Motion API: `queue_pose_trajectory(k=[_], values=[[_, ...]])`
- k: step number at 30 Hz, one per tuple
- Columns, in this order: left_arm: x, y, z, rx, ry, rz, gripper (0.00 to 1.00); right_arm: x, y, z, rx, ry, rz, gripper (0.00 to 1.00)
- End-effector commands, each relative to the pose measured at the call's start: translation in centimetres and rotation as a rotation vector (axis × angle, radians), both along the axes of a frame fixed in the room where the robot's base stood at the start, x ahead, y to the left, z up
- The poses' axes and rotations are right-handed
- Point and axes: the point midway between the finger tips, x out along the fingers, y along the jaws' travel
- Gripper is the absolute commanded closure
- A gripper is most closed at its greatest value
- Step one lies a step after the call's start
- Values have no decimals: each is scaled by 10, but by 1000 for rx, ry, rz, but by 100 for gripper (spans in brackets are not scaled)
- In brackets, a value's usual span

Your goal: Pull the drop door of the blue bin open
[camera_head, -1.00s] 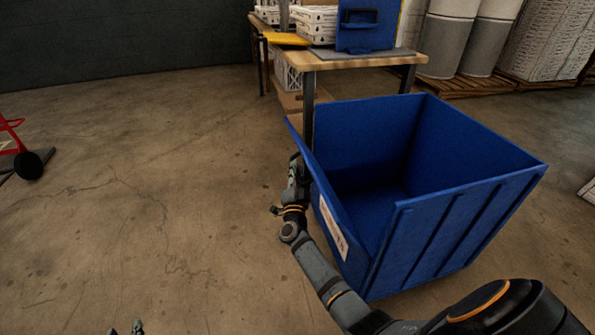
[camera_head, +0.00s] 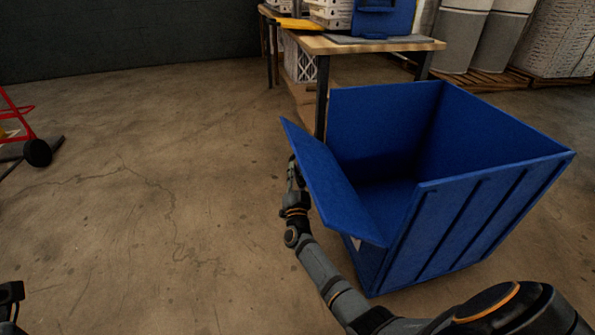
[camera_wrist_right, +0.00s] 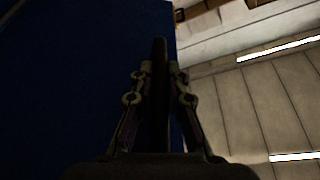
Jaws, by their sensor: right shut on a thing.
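The blue bin (camera_head: 490,205) stands on the floor right of centre. Its drop door (camera_head: 335,185), a blue panel on the left side, leans outward at the top, with a wedge-shaped gap between it and the bin's side wall. My right gripper (camera_head: 294,172) is at the outer left side of the door, partly hidden. In the right wrist view the gripper's fingers (camera_wrist_right: 160,90) are closed on a thin dark upright piece at the blue door (camera_wrist_right: 80,80). Part of my left arm's end (camera_head: 10,297) shows at the lower left corner, its fingers unclear.
A wooden-topped table (camera_head: 365,46) with white boxes and a blue container stands behind the bin. Grey and white rolls on pallets (camera_head: 490,68) are at the back right. A red cart (camera_head: 20,125) stands at far left. The floor (camera_head: 140,190) left of the door is clear.

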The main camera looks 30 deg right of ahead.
Motion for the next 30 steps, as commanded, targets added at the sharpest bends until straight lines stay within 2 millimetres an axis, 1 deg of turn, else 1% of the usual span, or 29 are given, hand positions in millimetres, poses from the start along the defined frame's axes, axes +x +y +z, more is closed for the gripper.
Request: queue_pose_trajectory(k=[1,10,15,21,25,30], values=[[0,0,-6,0,0,2,60,0,1,-7,-15,2,-2,100],[2,-1,-26,1,5,16,60,3,10,-29,-114,27,-1,100],[3,-1,-45,1,5,27,60,4,18,-53,-204,49,0,100],[3,-2,-60,6,6,38,60,6,24,-72,-298,71,-2,100],[4,-3,-65,9,7,43,60,7,26,-79,-334,78,-1,100],[5,-3,-67,7,9,47,60,7,28,-82,-360,83,-2,100]])
